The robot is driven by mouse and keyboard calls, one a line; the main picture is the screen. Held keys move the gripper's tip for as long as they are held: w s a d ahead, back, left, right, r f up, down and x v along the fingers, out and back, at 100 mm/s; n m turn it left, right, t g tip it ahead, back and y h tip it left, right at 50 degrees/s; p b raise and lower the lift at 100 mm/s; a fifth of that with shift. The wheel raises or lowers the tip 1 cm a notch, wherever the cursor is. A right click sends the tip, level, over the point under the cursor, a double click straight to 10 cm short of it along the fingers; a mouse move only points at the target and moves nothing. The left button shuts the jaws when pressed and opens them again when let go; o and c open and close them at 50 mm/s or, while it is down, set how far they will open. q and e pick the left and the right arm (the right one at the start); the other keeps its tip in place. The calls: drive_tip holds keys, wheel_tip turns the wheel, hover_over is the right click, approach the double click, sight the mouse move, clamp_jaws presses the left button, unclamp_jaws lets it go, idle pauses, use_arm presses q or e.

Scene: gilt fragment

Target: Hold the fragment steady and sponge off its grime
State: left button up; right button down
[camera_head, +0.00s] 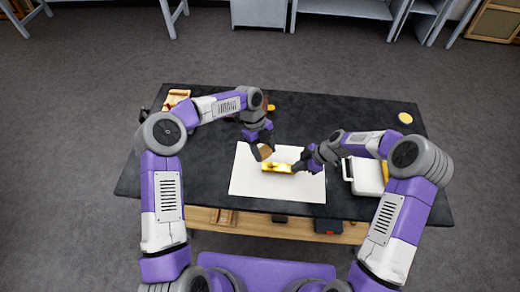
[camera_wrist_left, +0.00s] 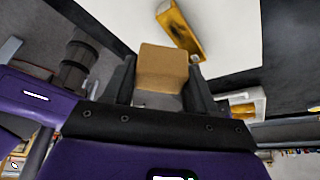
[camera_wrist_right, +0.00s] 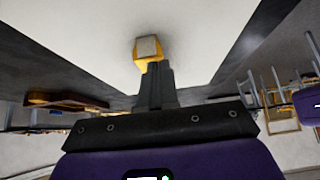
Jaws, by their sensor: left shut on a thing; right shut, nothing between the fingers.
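The gilt fragment (camera_head: 280,167), a narrow gold bar, lies on a white sheet (camera_head: 240,184). In the left wrist view the fragment (camera_wrist_left: 181,32) is gold with darker brownish patches. My left gripper (camera_head: 262,145) is shut on a tan sponge (camera_wrist_left: 163,75), just beside the fragment's left end; I cannot tell whether they touch. My right gripper (camera_head: 300,166) is shut and empty at the fragment's right end. In the right wrist view its closed fingertips (camera_wrist_right: 156,70) point at the fragment's pale end face (camera_wrist_right: 147,47); contact is unclear.
The dark table (camera_head: 330,115) has free room behind the sheet. A white box (camera_head: 366,176) stands to the right, close to my right arm. A yellow round thing (camera_head: 405,118) lies at the far right. A tan and reddish item (camera_head: 176,97) lies at the back left.

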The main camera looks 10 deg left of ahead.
use_arm(q)
hover_over(266, 169)
drive_tip(key=w+a, duration=0.1)
drive_tip(key=shift+f, duration=2.95)
use_arm(e)
drive_tip(key=shift+s+f, duration=0.1)
drive_tip(key=shift+f, duration=0.05)
use_arm(q)
drive_tip(key=shift+d+f, duration=0.1)
drive_tip(key=shift+f, duration=0.8)
drive_tip(key=shift+d, duration=1.95)
drive_tip(key=shift+a, duration=2.15)
use_arm(e)
drive_tip(key=shift+d, duration=0.1)
use_arm(q)
drive_tip(key=shift+d, duration=2.1)
drive_tip(key=a, duration=0.4)
wheel_tip(266, 169, up, 2)
drive_tip(key=shift+w+a+r, duration=0.1)
drive_tip(key=shift+r, duration=2.95)
